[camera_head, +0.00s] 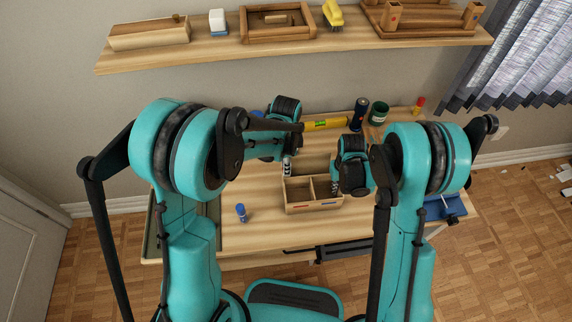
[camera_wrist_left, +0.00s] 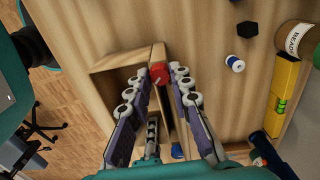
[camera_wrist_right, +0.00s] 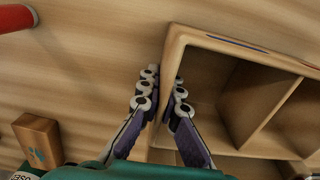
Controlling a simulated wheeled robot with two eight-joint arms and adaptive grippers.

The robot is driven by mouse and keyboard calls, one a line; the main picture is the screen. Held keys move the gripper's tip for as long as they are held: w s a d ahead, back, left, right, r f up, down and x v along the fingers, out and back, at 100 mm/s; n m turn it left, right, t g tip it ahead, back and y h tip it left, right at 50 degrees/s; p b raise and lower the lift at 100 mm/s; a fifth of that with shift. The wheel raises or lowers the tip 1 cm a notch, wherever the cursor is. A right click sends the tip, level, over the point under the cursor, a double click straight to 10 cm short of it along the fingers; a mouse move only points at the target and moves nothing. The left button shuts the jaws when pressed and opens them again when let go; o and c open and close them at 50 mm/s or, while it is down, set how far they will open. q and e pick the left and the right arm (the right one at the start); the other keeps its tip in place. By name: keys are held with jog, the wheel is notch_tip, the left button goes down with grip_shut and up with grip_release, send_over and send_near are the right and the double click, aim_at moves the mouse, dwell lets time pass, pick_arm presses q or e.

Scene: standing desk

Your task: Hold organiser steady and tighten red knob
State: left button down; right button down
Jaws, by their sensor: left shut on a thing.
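The wooden organiser (camera_head: 313,208), an open box with compartments, stands on the desk in the head view. The red knob (camera_wrist_left: 159,73) shows at its wall in the left wrist view; in the head view I cannot make it out. My left gripper (camera_head: 287,172) is at the organiser's back left, its fingers (camera_wrist_left: 160,76) closed around the knob. My right gripper (camera_head: 335,186) is at the organiser's right side. In the right wrist view its fingers (camera_wrist_right: 164,80) are closed on both sides of the organiser's wall (camera_wrist_right: 207,42).
A yellow level (camera_head: 326,124), a dark can (camera_head: 360,112) and a green jar (camera_head: 379,113) are at the back. A blue vise (camera_head: 446,207) is at the right.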

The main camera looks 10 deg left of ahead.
pick_arm(q)
jog(key=c, duration=1.3)
grip_release()
jog(key=shift+c, duration=0.2)
jog(key=shift+r, duration=0.1)
notch_tip(320, 180, up, 12)
